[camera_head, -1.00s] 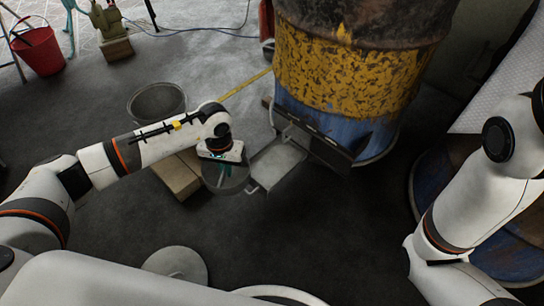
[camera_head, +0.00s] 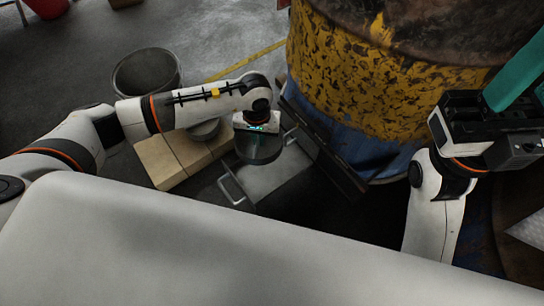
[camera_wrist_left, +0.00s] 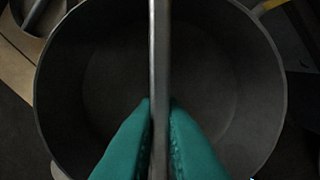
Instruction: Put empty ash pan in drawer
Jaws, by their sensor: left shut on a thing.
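The ash pan (camera_head: 259,150) is a round dark grey pan. In the left wrist view its inside (camera_wrist_left: 215,90) is bare, and its bar handle (camera_wrist_left: 159,60) runs between teal fingers. My left gripper (camera_wrist_left: 159,125) is shut on that handle; in the head view the wrist hides most of the grip. My right gripper (camera_head: 512,80) is raised at the right, partly cut off.
A grey tub (camera_head: 146,75) stands at the back left. Pale blocks (camera_head: 165,165) lie left of the drawer. A dark metal door or plate (camera_head: 325,150) stands along the drawer's right side, by the barrel. A red bucket (camera_head: 47,7) is far off at top left.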

